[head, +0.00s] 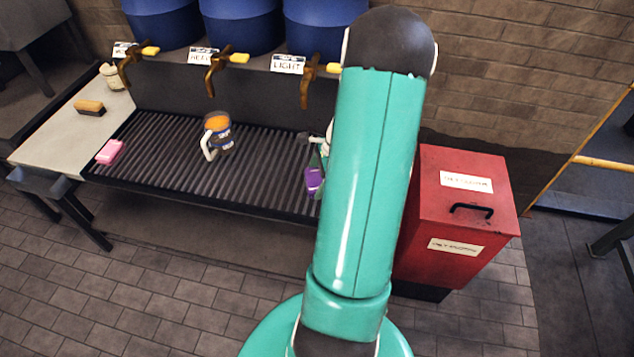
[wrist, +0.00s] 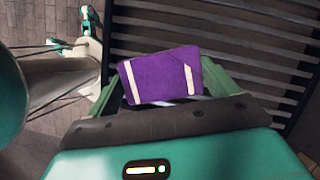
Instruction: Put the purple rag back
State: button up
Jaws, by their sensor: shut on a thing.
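The purple rag (wrist: 160,77) is a folded purple cloth with pale stripes near its ends. My gripper (wrist: 163,92) is shut on it, with a green finger on each side of the rag in the wrist view. In the head view the rag (head: 314,180) shows as a small purple patch near the right part of the slatted drain rack (head: 180,160). My arm hides most of the gripper there. The wrist view has the dark slats behind the rag; I cannot tell whether the rag touches them.
A pink cloth (head: 110,152) lies at the rack's left end. A brush (head: 89,107) lies on the pale side counter (head: 62,132). Brass taps (head: 213,77) hang above. A closed red bin (head: 463,215) stands at the right.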

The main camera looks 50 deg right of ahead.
jog(key=shift+a+f, duration=0.1)
jog(key=shift+f, duration=1.1)
jog(key=shift+f, duration=0.15)
jog(key=o, duration=0.9)
jog(key=shift+c, duration=0.2)
